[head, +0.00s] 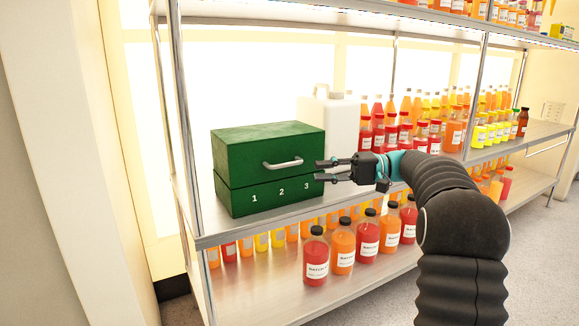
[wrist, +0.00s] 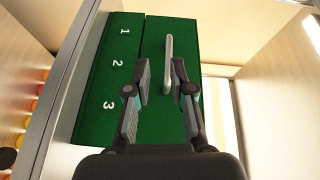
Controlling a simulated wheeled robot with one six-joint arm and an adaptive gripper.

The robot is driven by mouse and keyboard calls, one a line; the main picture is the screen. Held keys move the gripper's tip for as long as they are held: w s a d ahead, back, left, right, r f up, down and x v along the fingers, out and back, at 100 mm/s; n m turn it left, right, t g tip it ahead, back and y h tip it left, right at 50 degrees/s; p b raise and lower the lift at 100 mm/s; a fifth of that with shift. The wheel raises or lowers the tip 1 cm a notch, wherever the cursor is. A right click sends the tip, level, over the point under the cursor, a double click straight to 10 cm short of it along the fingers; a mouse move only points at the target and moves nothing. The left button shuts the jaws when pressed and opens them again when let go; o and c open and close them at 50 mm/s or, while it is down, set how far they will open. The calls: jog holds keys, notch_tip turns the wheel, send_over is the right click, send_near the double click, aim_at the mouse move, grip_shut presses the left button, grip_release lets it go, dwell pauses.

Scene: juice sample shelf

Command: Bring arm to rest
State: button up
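My gripper (head: 322,171) is open and empty in front of the right part of a green box, at the end of my black arm. In the wrist view the two fingers (wrist: 160,75) are spread apart, with the silver handle (wrist: 168,65) of the box seen between and beyond them; I cannot tell the exact gap to it. The green box (head: 240,158) stands on the middle shelf, its lid closed on a lower part numbered 1, 2, 3. The handle also shows in the head view (head: 283,163), just left of the fingertips, and the box fills the middle of the wrist view (wrist: 97,90).
A white jug (head: 335,125) stands behind the gripper. Many juice bottles (head: 400,120) fill the shelf to the right. More bottles (head: 342,245) stand on the lower shelf. Metal posts (head: 183,110) and the shelf edge (head: 225,235) bound the space; the front floor is clear.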

jog(key=s+a+m+t+h+p, duration=0.15)
jog(key=s+a+h, duration=0.25)
jog(key=s, duration=0.5)
jog(key=s+a+m+h+p, duration=0.1)
jog(key=s+a+h+p, duration=0.2)
jog(key=s, duration=0.5)
jog(key=s+d+f+t+h+p, duration=0.1)
jog(key=s+d+f+h, duration=0.1)
jog(key=s, duration=0.4)
jog(key=s+d+f+n+t+h+p, duration=0.1)
jog(key=s+d+f+h, duration=0.2)
jog(key=s+h, duration=0.2)
jog(key=s+d+f+t+h+p, duration=0.1)
jog(key=s+d+f+t+h, duration=0.1)
jog(key=s, duration=0.6)
jog(key=shift+s+d+f+h+p, duration=0.15)
jog(key=shift+d+f+h+p, duration=0.25)
jog(key=shift+d+h, duration=0.35)
